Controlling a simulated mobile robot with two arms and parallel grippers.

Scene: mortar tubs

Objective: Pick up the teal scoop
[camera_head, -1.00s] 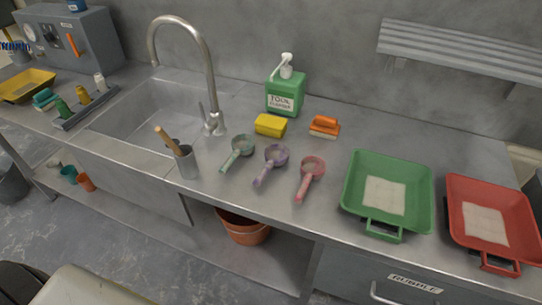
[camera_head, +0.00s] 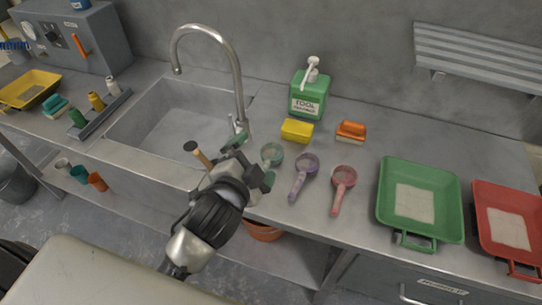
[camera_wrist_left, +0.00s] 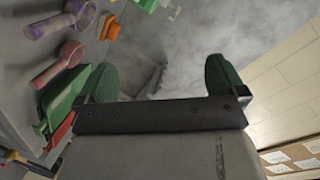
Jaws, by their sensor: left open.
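The teal scoop (camera_head: 271,153) lies on the steel counter in the head view, its bowl visible and its handle mostly hidden by my left gripper. My left gripper (camera_head: 257,170) is open and appears close to the scoop's handle; whether it touches cannot be told. In the left wrist view its two green fingers (camera_wrist_left: 163,80) are spread apart with nothing between them. The teal scoop is not visible there. My right gripper is not in view.
A purple scoop (camera_head: 303,177) and a pink scoop (camera_head: 341,190) lie to the right. Beyond them are a green tray (camera_head: 452,206) and red tray (camera_head: 483,235). A yellow sponge (camera_head: 297,130), orange brush (camera_head: 351,131) and green bottle (camera_head: 309,95) stand behind. The sink (camera_head: 175,125) is left.

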